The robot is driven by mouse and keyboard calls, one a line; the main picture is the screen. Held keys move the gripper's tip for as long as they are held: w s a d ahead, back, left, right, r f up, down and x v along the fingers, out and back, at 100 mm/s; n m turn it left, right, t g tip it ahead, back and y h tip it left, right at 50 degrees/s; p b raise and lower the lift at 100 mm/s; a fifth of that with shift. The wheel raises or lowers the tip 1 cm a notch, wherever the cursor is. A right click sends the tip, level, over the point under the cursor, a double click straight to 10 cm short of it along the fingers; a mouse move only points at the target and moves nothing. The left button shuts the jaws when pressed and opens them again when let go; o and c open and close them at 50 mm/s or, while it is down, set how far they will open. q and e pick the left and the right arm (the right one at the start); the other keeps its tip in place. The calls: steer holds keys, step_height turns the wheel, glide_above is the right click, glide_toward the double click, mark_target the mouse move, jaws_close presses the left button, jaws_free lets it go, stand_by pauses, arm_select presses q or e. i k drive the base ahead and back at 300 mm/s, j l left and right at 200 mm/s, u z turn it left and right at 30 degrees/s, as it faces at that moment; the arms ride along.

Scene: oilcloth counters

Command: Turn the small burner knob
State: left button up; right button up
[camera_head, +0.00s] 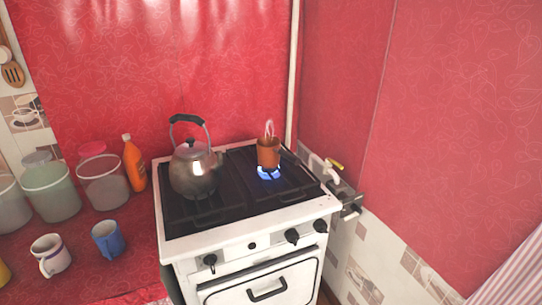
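A white gas stove (240,229) with a dark top stands in the middle of the view. Its front panel carries a black knob at the left (210,260), one right of centre (292,236) and one at the right end (320,226). I cannot tell which one serves the small burner. A blue flame (268,174) burns under a small copper-brown pot (268,152) at the back right. A metal kettle (193,172) with a dark handle stands on the left side of the stove top. Neither of my grippers is in view.
A red-covered counter (90,268) left of the stove holds several tubs (103,183), an orange bottle (134,163), a white mug (50,256) and a blue mug (108,240). A yellow-handled pipe valve (334,164) is on the right wall. The oven handle (267,290) sticks out below the knobs.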

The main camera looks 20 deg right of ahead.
mark_target(320, 225)
steer(key=k+l, duration=1.15)
steer(key=k, duration=0.05)
